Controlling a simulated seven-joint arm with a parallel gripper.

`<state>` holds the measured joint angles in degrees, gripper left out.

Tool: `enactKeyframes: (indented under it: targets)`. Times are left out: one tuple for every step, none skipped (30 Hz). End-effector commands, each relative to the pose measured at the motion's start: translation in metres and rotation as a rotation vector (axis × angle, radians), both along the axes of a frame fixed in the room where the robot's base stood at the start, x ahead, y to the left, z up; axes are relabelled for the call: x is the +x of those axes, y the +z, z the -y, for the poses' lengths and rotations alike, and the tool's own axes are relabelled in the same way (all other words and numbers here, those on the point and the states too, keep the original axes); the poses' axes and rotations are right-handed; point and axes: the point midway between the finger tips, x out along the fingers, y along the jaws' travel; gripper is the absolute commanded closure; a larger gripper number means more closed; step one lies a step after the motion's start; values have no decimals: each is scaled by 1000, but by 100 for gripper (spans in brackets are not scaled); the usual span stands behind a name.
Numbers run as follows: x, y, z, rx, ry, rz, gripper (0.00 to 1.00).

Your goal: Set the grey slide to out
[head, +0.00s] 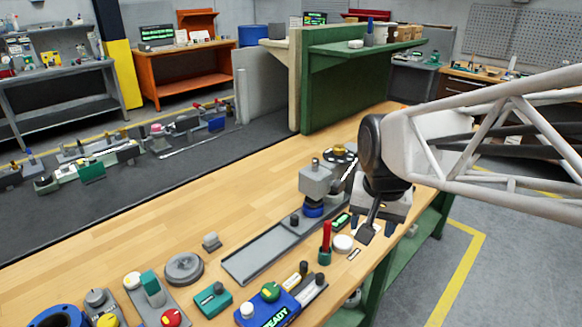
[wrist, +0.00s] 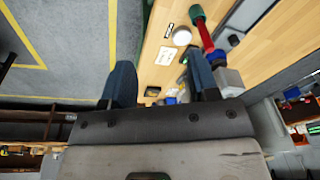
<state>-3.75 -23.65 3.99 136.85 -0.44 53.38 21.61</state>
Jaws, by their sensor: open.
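A long flat grey slide (head: 258,255) lies on the wooden bench in the middle of the head view, with a small dark knob (head: 294,220) near its far end. It seems to be the task's grey slide; I cannot read any markings on it. A grey plate, probably the same slide, shows at the top right of the wrist view (wrist: 246,14). My gripper (head: 373,226) hangs to the right of the slide, near the bench's right edge, apart from it.
A red lever in a green base (head: 325,243) and a white disc (head: 343,243) stand between the slide and my gripper. A grey block on a blue base (head: 315,182) stands beyond the slide. Several knobs and panels crowd the near bench.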

Motion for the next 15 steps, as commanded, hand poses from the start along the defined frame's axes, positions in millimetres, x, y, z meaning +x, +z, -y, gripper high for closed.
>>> enactKeyframes:
  targets:
    - [11,-1,-4,4,-21,-9,45]
    - [17,-2,-6,7,-36,-13,45]
    - [25,-2,-9,11,-57,-18,45]
    - [31,-2,-11,13,-72,-21,45]
    - [37,-3,-14,17,-88,-26,45]
    - [45,-4,-17,20,-109,-30,45]
    - [51,-5,-19,22,-124,-34,45]
    - [57,-6,-22,25,-140,-38,45]
    - [65,-7,-25,28,-160,-43,45]
    - [71,-8,-28,29,-175,-47,45]
    - [77,-9,-30,32,-191,-50,45]
    - [85,-12,-34,34,-212,-56,45]
    - [90,-13,-37,35,-228,-60,45]
    - [97,-14,-40,38,-243,-63,45]
    - [104,-16,-44,40,-264,-69,45]
